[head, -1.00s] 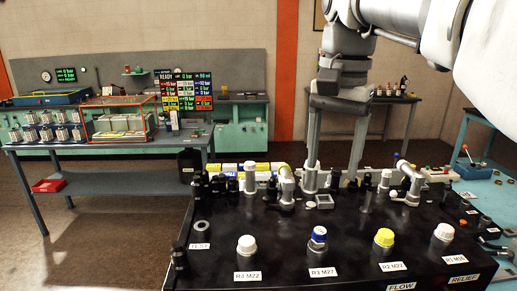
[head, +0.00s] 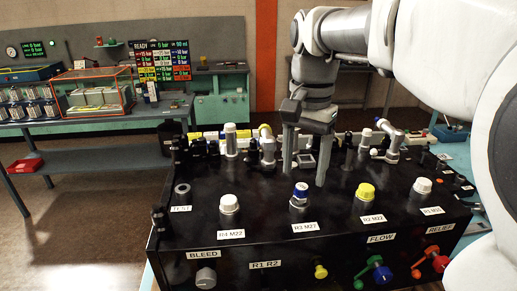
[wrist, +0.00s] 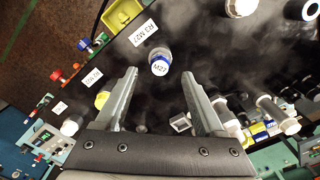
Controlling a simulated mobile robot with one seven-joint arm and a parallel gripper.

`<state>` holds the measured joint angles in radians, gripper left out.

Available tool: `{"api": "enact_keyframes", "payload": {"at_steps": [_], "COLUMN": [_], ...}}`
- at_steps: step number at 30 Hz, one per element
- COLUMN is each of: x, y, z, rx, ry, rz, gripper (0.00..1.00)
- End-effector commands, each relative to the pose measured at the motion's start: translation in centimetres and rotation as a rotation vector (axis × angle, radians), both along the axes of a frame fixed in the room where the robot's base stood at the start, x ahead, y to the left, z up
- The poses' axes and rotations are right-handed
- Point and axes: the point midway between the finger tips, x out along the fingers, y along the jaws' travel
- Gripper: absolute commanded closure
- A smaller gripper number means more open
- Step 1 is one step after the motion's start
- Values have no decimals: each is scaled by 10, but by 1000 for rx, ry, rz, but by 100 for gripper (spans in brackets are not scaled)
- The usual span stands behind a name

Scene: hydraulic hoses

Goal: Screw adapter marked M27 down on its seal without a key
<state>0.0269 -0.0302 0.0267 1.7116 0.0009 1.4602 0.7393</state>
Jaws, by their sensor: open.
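The adapter on the port labelled R3 M27 is a blue-and-white capped fitting (head: 300,191) standing upright on the black block (head: 260,212). In the wrist view, the same fitting (wrist: 159,64) shows its blue top with M27-like marking, just beyond and between the fingertips. My gripper (head: 305,178) points down with two long grey fingers, open and empty. In the head view its fingertips are just behind and above the fitting, without visible contact. The wrist view also shows the gripper (wrist: 160,76) with its fingers spread wide. The seal under the adapter is hidden.
White-capped R4 M22 (head: 229,204) stands left; a yellow-capped port (head: 364,193) and another white-capped port (head: 422,187) stand right. Hose fittings (head: 267,145) and black posts crowd the block's rear. Knobs (head: 206,276) line its front face. A bench with a clear case (head: 92,92) is behind left.

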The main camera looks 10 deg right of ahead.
Motion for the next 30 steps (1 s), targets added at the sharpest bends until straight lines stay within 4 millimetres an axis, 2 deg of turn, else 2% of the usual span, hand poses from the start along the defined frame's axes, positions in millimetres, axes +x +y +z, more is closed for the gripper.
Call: {"api": "enact_keyframes", "payload": {"at_steps": [3,9,21,30], "x": [-1,0,0,0], "y": [0,0,0,0], "z": [-22,-44,-50,-50], "rx": [0,0,0,0], "ry": [3,1,0,0], "rz": [0,0,0,0], "gripper": [30,30,30,84]}}
